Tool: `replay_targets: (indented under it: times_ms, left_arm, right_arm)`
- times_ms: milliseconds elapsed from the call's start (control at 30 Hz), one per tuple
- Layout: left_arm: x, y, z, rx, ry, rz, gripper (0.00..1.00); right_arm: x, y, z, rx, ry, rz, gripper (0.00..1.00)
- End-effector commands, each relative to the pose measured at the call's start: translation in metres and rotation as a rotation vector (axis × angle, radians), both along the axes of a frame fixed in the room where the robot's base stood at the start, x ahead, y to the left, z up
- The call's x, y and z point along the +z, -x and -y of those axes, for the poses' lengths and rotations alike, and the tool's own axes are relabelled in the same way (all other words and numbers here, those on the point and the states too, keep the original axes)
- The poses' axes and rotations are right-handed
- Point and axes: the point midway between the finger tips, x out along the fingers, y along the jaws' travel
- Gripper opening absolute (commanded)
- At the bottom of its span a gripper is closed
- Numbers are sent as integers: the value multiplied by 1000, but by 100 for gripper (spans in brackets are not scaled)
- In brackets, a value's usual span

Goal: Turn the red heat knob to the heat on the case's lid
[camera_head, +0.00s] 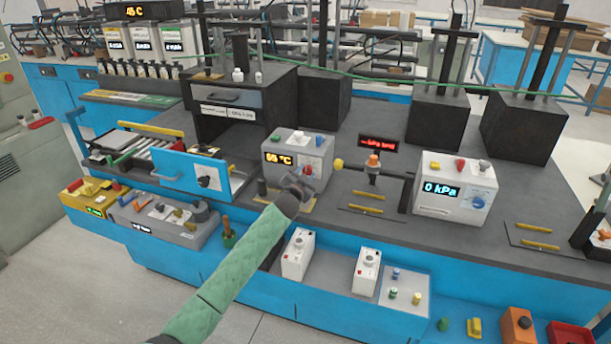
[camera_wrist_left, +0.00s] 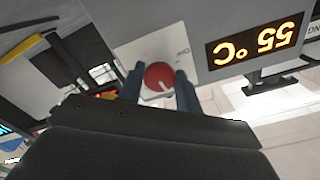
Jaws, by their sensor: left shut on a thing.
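The red heat knob (camera_wrist_left: 159,77) is on a white plate on the front of a grey heater box (camera_head: 284,142). My left gripper (camera_wrist_left: 160,88) is shut on the knob, with one finger on each side of it. The knob's white pointer line faces towards the gripper in the left wrist view. In the head view my left gripper (camera_head: 299,184) is at the box's front and mostly hides the knob. The box's display (camera_wrist_left: 255,42) reads 55 °C in the left wrist view. I cannot make out a heat value on any case's lid. My right gripper is not in view.
A blue hinged panel (camera_head: 183,172) stands left of the heater box. A black stand with an orange-topped part (camera_head: 373,163) is on its right, then a white box reading 0 kPa (camera_head: 451,186). White switch boxes (camera_head: 299,255) sit below on the blue front ledge.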

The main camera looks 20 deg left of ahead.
Motion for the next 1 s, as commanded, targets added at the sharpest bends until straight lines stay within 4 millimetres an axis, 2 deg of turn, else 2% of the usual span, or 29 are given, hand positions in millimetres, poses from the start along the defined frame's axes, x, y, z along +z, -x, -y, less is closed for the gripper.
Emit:
replay_targets:
  times_ms: [333, 900, 933, 1000]
  left_arm:
    - [0, 0, 0, -1, -157, 6, 11]
    - [0, 0, 0, -1, -188, 7, 11]
    - [0, 0, 0, -1, -188, 7, 40]
    - [0, 0, 0, -1, -188, 7, 54]
  right_arm:
    - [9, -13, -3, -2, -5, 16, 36]
    - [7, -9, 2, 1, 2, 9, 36]
    - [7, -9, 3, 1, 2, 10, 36]
    - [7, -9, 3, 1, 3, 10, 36]
